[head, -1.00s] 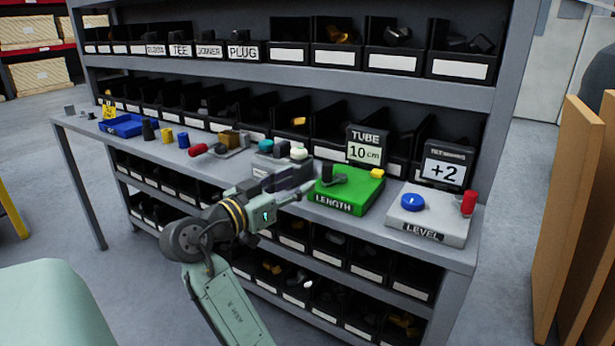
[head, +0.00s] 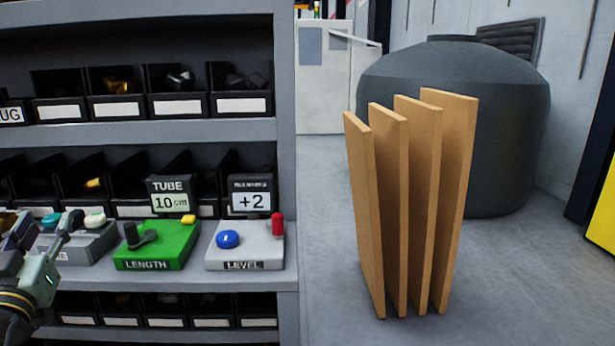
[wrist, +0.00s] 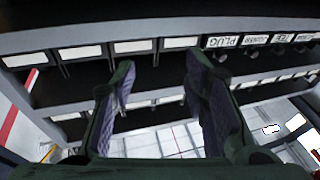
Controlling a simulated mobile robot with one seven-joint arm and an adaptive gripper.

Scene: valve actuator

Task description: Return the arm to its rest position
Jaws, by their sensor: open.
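My gripper (wrist: 157,85) shows in the wrist view with its two purple-padded fingers spread apart and nothing between them. The wrist picture is upside down, with shelf bins beyond the fingers. In the head view my arm enters at the lower left edge, in front of the workbench (head: 190,280). Most of my arm is outside the head view.
A grey LEVEL box (head: 262,240) with a blue button and red knob sits at the bench's right end. Black bins fill the shelves. Brown upright panels (head: 415,200) and a large dark tank (head: 510,130) stand to the right. Open floor (head: 320,240) lies between bench and panels.

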